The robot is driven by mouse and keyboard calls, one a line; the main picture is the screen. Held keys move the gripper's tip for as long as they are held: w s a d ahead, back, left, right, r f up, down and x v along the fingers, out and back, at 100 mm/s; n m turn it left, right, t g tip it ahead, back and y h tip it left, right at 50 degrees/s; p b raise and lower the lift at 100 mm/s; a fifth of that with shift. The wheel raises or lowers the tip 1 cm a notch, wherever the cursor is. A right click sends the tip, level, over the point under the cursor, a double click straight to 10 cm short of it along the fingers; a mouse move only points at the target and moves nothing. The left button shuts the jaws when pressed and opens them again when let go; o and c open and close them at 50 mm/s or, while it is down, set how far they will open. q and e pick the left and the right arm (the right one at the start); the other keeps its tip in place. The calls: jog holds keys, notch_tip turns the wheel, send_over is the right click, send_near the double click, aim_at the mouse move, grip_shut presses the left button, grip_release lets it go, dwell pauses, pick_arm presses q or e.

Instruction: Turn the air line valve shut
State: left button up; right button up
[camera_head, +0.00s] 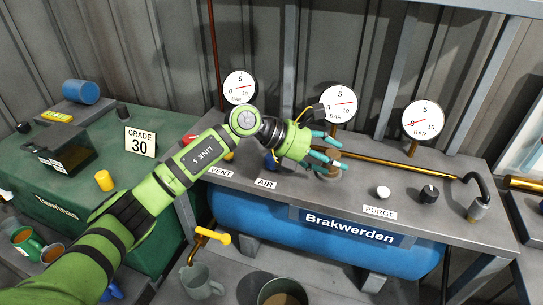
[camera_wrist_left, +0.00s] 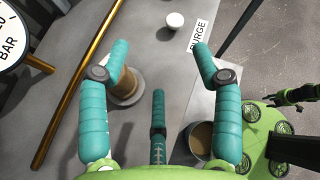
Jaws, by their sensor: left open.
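The bench carries an AIR label (camera_head: 266,183), with a small blue knob (camera_head: 270,161) just behind it, partly hidden by my arm. My left gripper (camera_head: 335,155) is over the bench to the right of that label, its teal fingers apart and empty. A round tan knob (camera_wrist_left: 127,92) shows in the left wrist view behind one finger, which partly hides it; I cannot tell whether they touch. Which knob is the air line valve is not clear.
A brass pipe (camera_head: 400,163) runs along the bench. A white knob (camera_head: 383,192) stands by the PURGE label (camera_head: 380,211), with a black knob (camera_head: 429,194) to its right. Three gauges (camera_head: 338,103) stand behind. A blue tank (camera_head: 270,222) is below. Cups (camera_head: 200,281) stand in front.

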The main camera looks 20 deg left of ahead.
aim_at(272, 158)
pick_arm(q)
jog(key=w+a+g+y, duration=0.15)
jog(key=a+y, duration=0.65)
jog(key=a, duration=0.9)
jog(key=x, duration=0.2)
jog(key=p+x, duration=0.1)
jog(key=x, duration=0.1)
jog(key=w+p+x, duration=0.1)
jog(key=x, duration=0.2)
jog(key=shift+t, duration=0.25)
jog(key=c, duration=1.1)
